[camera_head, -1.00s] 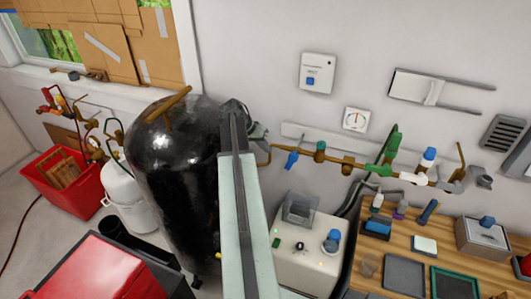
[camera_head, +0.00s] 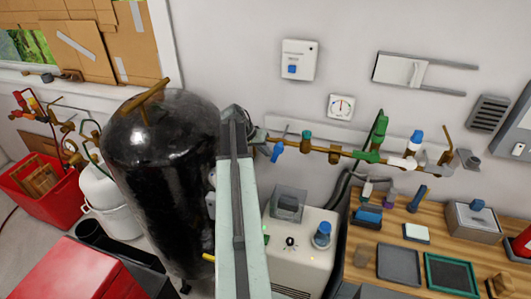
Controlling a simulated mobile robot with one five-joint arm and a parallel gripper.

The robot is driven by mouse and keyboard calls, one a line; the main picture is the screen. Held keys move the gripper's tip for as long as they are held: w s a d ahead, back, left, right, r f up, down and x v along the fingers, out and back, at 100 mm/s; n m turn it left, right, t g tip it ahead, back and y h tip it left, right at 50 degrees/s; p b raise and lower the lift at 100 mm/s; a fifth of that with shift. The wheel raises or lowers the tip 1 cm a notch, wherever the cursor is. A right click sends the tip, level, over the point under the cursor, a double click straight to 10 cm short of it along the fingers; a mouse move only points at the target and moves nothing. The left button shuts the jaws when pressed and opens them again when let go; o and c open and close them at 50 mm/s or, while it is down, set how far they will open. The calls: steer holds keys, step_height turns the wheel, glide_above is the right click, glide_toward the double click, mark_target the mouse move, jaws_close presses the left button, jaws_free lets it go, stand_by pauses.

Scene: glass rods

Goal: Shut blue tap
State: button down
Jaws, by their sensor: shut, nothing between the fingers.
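The blue tap (camera_head: 277,152) hangs from the left end of the brass pipe (camera_head: 320,149) on the back wall. Its blue handle points downward and slightly left. My gripper (camera_head: 260,136) is at the far end of my pale arm, just left of and a little above the blue tap. It is shut and empty. It looks very close to the tap, but I cannot tell whether it touches it. My arm hides the wall and pipe end behind it.
A large black tank (camera_head: 160,165) stands close left of my arm. A white machine (camera_head: 300,245) with a blue knob is below the tap. A green valve (camera_head: 377,138) and a white-and-blue one (camera_head: 411,150) sit farther right on the pipe. A wooden bench (camera_head: 440,262) is at right.

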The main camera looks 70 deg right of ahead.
steer(key=shift+s+f, duration=0.2)
steer(key=shift+f, duration=0.15)
steer(key=shift+r+p, duration=0.75)
steer(key=shift+r, duration=0.05)
